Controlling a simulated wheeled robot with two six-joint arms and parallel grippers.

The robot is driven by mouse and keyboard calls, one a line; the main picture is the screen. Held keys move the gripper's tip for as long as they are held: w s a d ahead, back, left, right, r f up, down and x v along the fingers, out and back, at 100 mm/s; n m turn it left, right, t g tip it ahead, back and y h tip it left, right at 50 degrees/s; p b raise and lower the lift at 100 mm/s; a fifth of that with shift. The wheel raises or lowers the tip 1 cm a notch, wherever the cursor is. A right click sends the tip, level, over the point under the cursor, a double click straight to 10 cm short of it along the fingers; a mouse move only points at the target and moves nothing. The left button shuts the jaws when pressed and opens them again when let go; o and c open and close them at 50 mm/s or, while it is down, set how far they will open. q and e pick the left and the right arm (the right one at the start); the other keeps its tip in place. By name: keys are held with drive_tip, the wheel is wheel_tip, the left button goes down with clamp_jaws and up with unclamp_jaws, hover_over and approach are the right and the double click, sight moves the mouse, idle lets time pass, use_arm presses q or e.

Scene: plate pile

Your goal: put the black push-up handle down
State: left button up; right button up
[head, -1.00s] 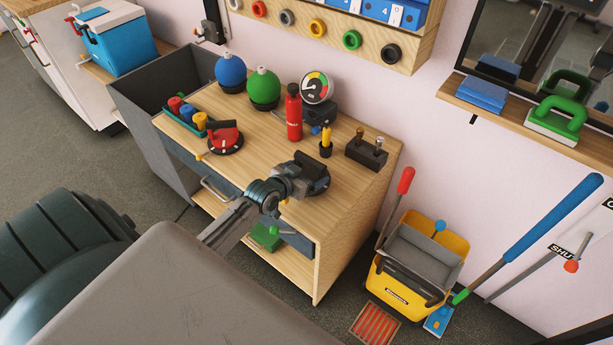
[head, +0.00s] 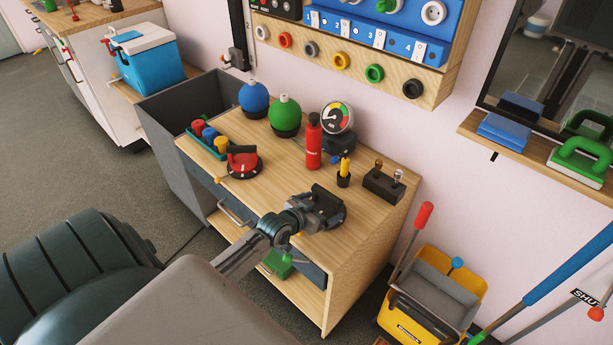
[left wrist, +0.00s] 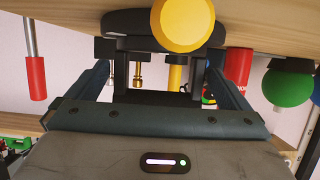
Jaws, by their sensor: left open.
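The black push-up handle (head: 325,213) stands on the wooden top of the workbench (head: 262,190), near its front edge. My left gripper (head: 318,200) is at the handle, with the jaws open. The left wrist view is upside down, with the bench top along the upper edge. There the handle's dark base (left wrist: 130,24) is against the wood, and its bar lies between the spread fingers of my left gripper (left wrist: 158,88). I cannot tell whether a finger touches it. A yellow disc (left wrist: 183,24) covers part of the base. My right gripper is not in view.
Behind the handle stand a red cylinder (head: 313,142), a yellow-handled tool in a holder (head: 344,172) and a black switch box (head: 383,185). A red device (head: 242,162) is to the left. A yellow bucket (head: 430,300) stands on the floor at right.

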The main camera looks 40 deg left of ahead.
use_arm(q)
drive_tip(key=p+v, duration=0.1)
drive_tip(key=v, duration=0.8)
drive_tip(key=shift+s+r+p, duration=0.2)
drive_tip(key=shift+s+p, duration=0.1)
drive_tip(key=shift+s+r, duration=0.2)
drive_tip(key=shift+s, duration=0.25)
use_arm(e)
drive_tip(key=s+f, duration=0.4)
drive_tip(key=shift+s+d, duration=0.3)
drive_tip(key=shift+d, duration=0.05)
